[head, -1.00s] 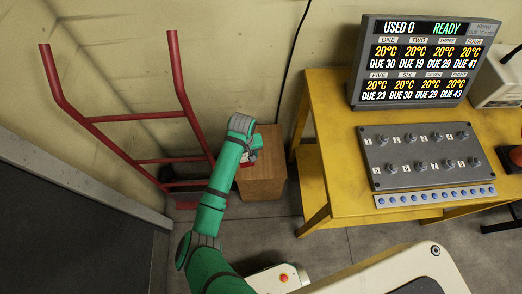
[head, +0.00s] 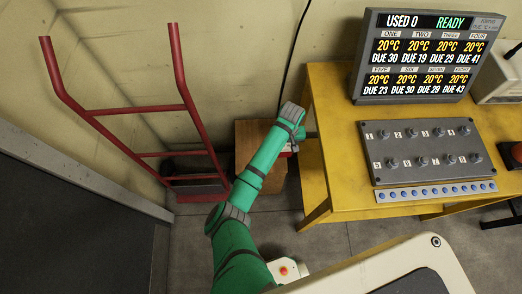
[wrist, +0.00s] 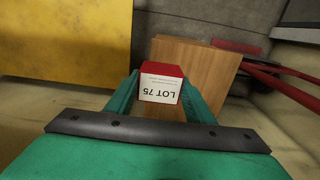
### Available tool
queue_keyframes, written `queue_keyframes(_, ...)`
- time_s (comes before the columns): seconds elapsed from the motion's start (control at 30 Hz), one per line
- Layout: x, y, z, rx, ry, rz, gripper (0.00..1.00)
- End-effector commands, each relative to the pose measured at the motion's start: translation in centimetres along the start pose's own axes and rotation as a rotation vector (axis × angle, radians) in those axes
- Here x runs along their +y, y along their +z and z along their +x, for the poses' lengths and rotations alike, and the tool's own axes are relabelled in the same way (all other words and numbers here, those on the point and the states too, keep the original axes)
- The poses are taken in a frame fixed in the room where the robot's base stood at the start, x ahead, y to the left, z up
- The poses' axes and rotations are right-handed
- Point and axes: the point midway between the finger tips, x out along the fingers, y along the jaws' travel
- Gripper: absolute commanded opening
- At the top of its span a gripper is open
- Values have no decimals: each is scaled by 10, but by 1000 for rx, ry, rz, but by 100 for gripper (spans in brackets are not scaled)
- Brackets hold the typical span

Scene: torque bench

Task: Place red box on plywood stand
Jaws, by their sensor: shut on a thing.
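The red box (wrist: 161,84) has a white label reading LOT 75. My gripper (wrist: 160,100) is shut on it in the wrist view, with green fingers on both sides. In the head view my arm hides most of the box; a small red and white part (head: 291,148) shows beside the wrist. The plywood stand (head: 249,139) is a brown wooden block against the wall, partly covered by my arm. In the wrist view the stand (wrist: 200,65) lies behind and below the box. I cannot tell whether the box touches it.
A red hand truck (head: 145,108) stands left of the stand. A yellow bench (head: 335,155) is close on the right, carrying a display (head: 415,55) and a grey panel with several knobs (head: 425,150). Grey floor is clear in front of the stand.

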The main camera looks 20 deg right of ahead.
Motion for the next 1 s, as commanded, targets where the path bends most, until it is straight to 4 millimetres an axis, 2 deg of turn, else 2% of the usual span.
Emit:
queue_keyframes(0.03, -13, -4, 4, 0, -3, -6, 16)
queue_keyframes(0.23, -53, -18, 23, -1, -3, -5, 16)
queue_keyframes(0.5, -85, -29, 65, 0, -2, -4, 16)
queue_keyframes(0.77, -97, -33, 81, 0, -2, -1, 16)
queue_keyframes(1.0, -98, -33, 110, -1, -2, 0, 16)
